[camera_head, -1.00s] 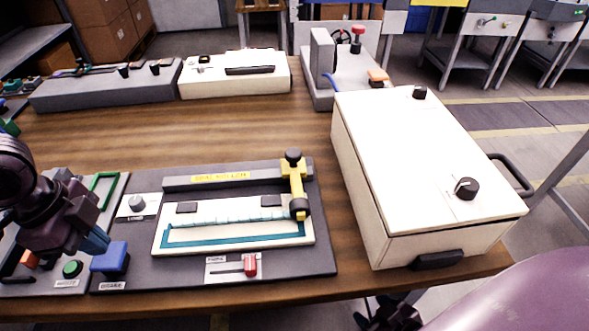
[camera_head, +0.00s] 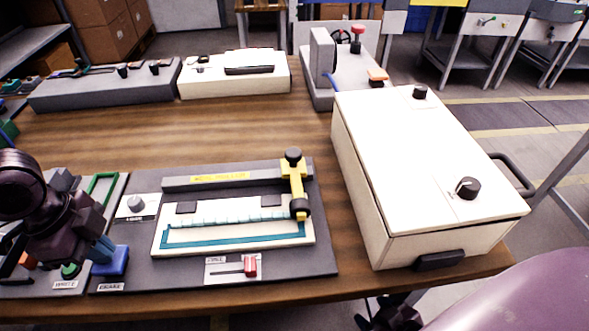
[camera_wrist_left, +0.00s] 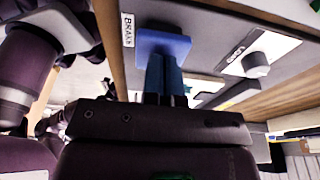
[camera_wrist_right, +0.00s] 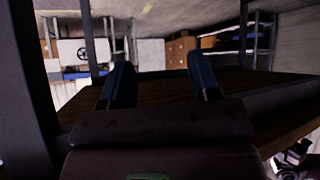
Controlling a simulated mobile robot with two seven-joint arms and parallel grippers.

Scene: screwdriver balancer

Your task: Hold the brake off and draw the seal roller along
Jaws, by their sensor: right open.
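The blue brake pad (camera_head: 112,266) sits at the front left of the dark grey panel. My left gripper (camera_head: 104,248) is over it, its fingers together and their tips at the pad's top; the pad also shows in the left wrist view (camera_wrist_left: 163,43) behind the fingers (camera_wrist_left: 166,72). The yellow seal roller arm (camera_head: 296,180), with a black knob on top, stands at the right end of the rail. A pale strip lies on the white plate (camera_head: 235,240) with a teal border. My right gripper (camera_wrist_right: 160,80) is open and empty in the right wrist view.
A red slider (camera_head: 250,265) is at the panel's front and a grey knob (camera_head: 136,204) at its left. A large white box (camera_head: 425,165) stands close to the panel's right.

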